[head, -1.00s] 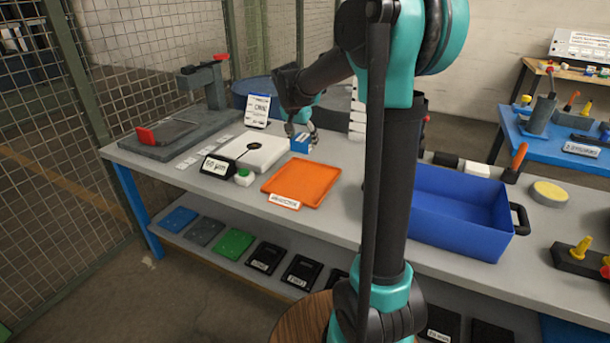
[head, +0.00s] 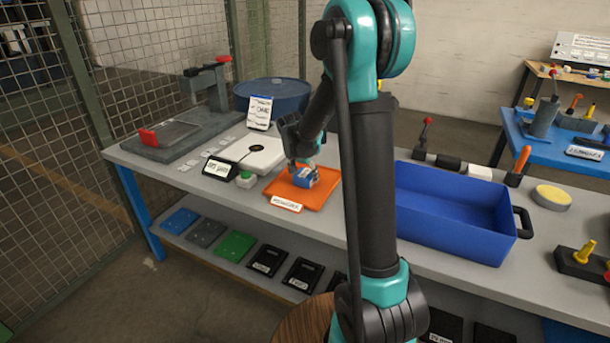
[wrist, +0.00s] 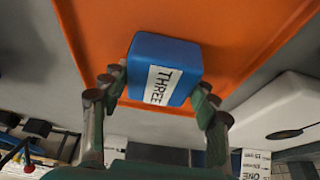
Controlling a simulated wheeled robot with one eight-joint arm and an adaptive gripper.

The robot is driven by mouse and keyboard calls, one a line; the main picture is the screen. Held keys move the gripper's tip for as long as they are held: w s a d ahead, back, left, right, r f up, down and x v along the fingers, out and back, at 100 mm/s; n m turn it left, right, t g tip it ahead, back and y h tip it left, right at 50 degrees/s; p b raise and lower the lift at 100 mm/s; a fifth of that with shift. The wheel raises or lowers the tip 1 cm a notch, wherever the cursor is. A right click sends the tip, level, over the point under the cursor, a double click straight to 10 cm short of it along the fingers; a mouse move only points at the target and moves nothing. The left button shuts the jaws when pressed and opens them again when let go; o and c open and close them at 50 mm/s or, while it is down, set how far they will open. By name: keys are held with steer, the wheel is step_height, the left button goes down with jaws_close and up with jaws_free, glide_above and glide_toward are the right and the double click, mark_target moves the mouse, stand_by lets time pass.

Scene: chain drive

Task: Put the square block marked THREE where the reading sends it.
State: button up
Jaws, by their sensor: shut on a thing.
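The blue square block marked THREE (wrist: 165,70) is between the fingers of my gripper (wrist: 155,92), its label facing the wrist camera. In the head view the block (head: 306,177) is over the orange tray (head: 322,196), inside its rim. I cannot tell whether it touches the tray floor. My gripper (head: 304,168) is shut on it, reaching down from behind. The tray's front label is too small to read surely. A black display (head: 218,170) with small, unclear text stands left of the tray, by a white device (head: 254,152).
A green button (head: 245,179) sits at the tray's left. A card stand (head: 260,111) and a round blue tub (head: 285,88) are behind. A deep blue bin (head: 455,215) stands right of my arm. A grey fixture (head: 165,142) is at the far left.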

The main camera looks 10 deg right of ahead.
steer(key=shift+f, duration=0.1)
steer(key=o, duration=1.7)
steer(key=shift+c, duration=0.2)
steer(key=v, duration=1.2)
steer(key=shift+r, duration=0.2)
steer(key=shift+w, duration=0.1)
